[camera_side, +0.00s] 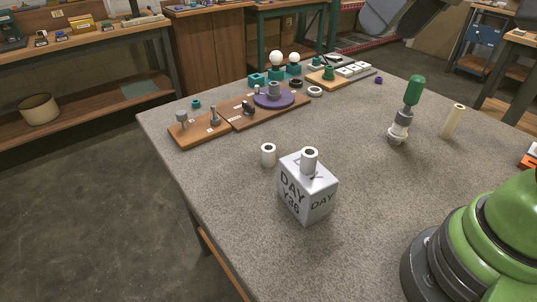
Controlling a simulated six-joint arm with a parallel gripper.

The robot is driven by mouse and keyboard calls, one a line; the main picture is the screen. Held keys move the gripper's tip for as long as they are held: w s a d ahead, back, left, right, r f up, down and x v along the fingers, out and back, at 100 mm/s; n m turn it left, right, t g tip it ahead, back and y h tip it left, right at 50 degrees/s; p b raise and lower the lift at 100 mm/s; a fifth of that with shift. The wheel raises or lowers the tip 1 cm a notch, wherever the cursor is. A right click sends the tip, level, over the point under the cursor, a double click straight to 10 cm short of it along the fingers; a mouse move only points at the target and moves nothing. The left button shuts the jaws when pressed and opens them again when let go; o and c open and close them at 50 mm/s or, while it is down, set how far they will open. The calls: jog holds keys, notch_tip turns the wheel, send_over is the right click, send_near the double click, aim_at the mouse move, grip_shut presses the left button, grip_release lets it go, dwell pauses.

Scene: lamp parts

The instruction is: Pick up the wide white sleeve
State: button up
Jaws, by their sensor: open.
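A short white sleeve (268,157) with a dark bore stands upright on the grey table, left of the lettered cube. A second white sleeve (309,161) stands upright on top of the light grey cube (306,190) marked "DAY". The two look alike in size, and I cannot tell for sure which is the wide one. Neither has anything gripping it. My gripper is not clearly visible in this view.
A taller cream tube (453,121) and a green-topped grey and white piece (413,92) stand at right. Wooden boards with small parts (252,107) fill the table's back left. The table (360,190) is clear right of the cube.

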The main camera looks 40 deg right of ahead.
jog(key=w+a+f+n+g, duration=0.15)
jog(key=w+f+n, duration=0.25)
jog(key=w, duration=0.6)
jog(key=n+g+h, duration=0.2)
jog(key=n+g, duration=0.1)
jog(key=n, duration=0.2)
send_near(269, 147)
jog(key=shift+n+g, duration=0.45)
jog(key=shift+n, duration=0.15)
jog(key=f, duration=0.2)
jog(key=w+f, duration=0.1)
jog(key=f, duration=0.1)
jog(key=shift+a+f, duration=0.2)
jog(key=shift+s+d+f, duration=0.1)
jog(key=shift+f, duration=1.45)
jog(key=shift+d+f, duration=0.1)
jog(key=shift+f, duration=1.45)
jog(key=c, duration=1)
